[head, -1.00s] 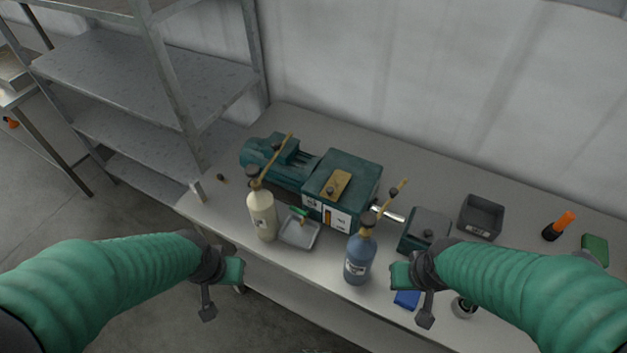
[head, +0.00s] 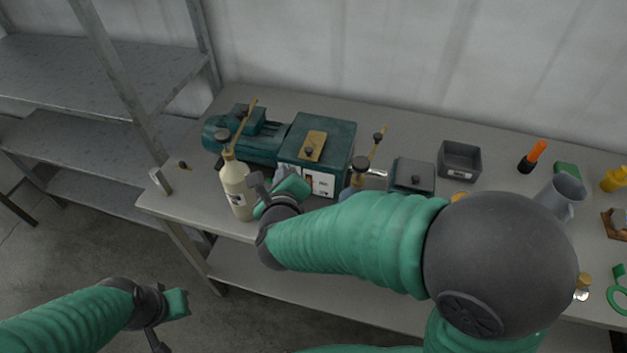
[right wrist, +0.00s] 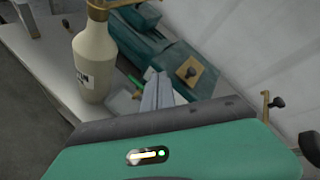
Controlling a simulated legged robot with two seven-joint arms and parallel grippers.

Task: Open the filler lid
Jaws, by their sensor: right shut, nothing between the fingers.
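The green gearbox (head: 318,140) stands on the bench. A flat brass lid (head: 312,146) with a dark knob lies closed on its top; it also shows in the right wrist view (right wrist: 190,72). My right gripper (head: 284,172) is in front of the gearbox, beside the cream bottle and apart from the lid. Its grey fingers (right wrist: 156,90) are together and empty in the right wrist view. My left gripper (head: 177,303) hangs low in front of the bench, away from the gearbox; its fingers do not show clearly.
A cream bottle (head: 236,188) stands close left of my right gripper. My right arm mostly hides the blue bottle. A small dark-green box (head: 411,177) and a grey bin (head: 460,160) stand right of the gearbox. A metal shelf (head: 100,80) is at the left.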

